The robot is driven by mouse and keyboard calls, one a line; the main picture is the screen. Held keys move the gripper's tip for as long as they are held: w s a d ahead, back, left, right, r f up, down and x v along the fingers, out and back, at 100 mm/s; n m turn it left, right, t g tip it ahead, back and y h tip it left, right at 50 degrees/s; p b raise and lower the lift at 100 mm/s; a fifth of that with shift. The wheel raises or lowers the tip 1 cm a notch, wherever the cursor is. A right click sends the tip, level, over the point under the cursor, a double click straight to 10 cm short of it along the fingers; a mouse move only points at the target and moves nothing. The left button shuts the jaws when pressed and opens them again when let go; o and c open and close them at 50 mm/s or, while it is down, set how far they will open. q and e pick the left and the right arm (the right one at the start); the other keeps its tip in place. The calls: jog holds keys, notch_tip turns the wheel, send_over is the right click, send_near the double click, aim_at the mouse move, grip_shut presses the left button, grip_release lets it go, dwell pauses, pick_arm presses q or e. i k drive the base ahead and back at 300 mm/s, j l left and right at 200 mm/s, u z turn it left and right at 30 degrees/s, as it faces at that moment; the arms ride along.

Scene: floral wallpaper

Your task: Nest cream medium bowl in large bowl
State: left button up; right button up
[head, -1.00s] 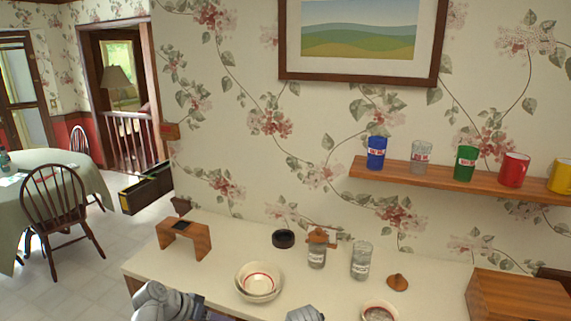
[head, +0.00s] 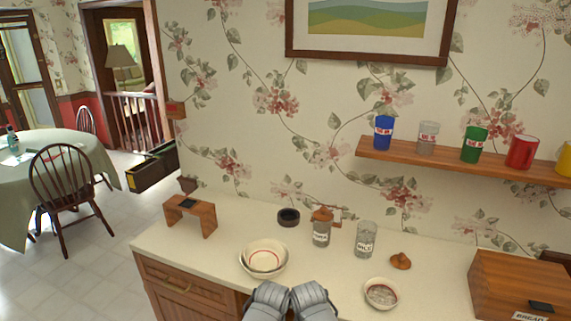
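The large cream bowl (head: 286,263) stands on the counter left of centre. A smaller cream bowl (head: 264,257) with a red line sits inside it; its rim shows within the larger rim, and its underside is hidden. Two grey rounded parts of my arms show side by side at the bottom centre, in front of the bowls and apart from them. No gripper fingers can be made out.
A small bowl (head: 380,293) with a red band stands front right. Behind are a dark round dish (head: 288,217), a lidded jar (head: 321,231), a glass jar (head: 365,240) and a wooden lid (head: 400,261). A wooden stand (head: 190,214) and bread box (head: 520,285) flank them.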

aim_at(262, 256)
jog(key=j+z, duration=0.1)
jog(key=z, duration=0.4)
jog(key=i+j+z, duration=0.1)
jog(key=j+z, duration=0.2)
jog(key=j, duration=0.2)
jog(key=j+z, duration=0.3)
jog(key=j, duration=0.25)
jog(key=j+z, duration=0.15)
jog(key=j, duration=1.9)
jog(key=l, duration=0.6)
